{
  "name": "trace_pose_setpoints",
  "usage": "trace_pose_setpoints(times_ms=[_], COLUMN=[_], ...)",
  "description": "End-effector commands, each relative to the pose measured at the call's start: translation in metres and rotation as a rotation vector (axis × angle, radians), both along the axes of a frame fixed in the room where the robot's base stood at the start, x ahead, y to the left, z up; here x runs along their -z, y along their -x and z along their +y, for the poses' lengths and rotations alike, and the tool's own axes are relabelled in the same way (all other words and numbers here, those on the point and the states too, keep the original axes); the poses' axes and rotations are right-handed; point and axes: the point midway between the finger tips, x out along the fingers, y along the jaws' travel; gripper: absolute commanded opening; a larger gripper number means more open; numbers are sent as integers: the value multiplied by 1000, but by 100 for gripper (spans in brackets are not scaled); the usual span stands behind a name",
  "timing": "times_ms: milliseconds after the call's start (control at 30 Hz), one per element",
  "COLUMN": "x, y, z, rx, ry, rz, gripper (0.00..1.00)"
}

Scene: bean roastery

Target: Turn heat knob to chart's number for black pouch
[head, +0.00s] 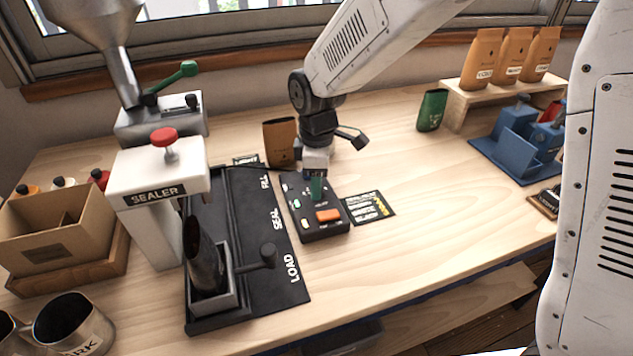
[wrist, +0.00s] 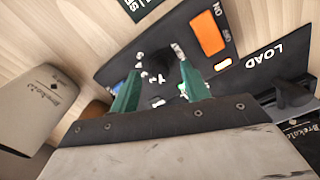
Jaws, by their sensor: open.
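The dark control box (head: 305,222) stands on the bench and carries an orange switch (head: 328,215). My gripper (head: 316,187) points down over the box's far part. In the wrist view its two green fingers (wrist: 158,80) are open on either side of the numbered dial area. The knob is small and blurred there; I cannot read its setting or tell whether the fingers touch it. The chart card (head: 368,207) lies flat just right of the box; its text is too small to read. The black pouch (head: 204,258) stands in a grey holder (head: 228,297) at the LOAD end of the track.
The sealer (head: 150,185) stands left of the black track (head: 262,250), which is marked LOAD, SEAL and FILL. A brown pouch (head: 279,143) stands behind the box, a green pouch (head: 432,110) farther right. A blue caddy (head: 515,140) is at right. The bench's right front is clear.

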Motion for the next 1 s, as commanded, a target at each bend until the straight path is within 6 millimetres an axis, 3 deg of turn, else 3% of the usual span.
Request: trace_pose_setpoints(times_ms=[367,533,567,1000], x=[10,10,10,10], y=[0,0,0,0], z=[0,0,0,0], rx=[1,1,1,78], ry=[0,0,0,0], rz=[0,0,0,0], gripper=[46,5,2,2])
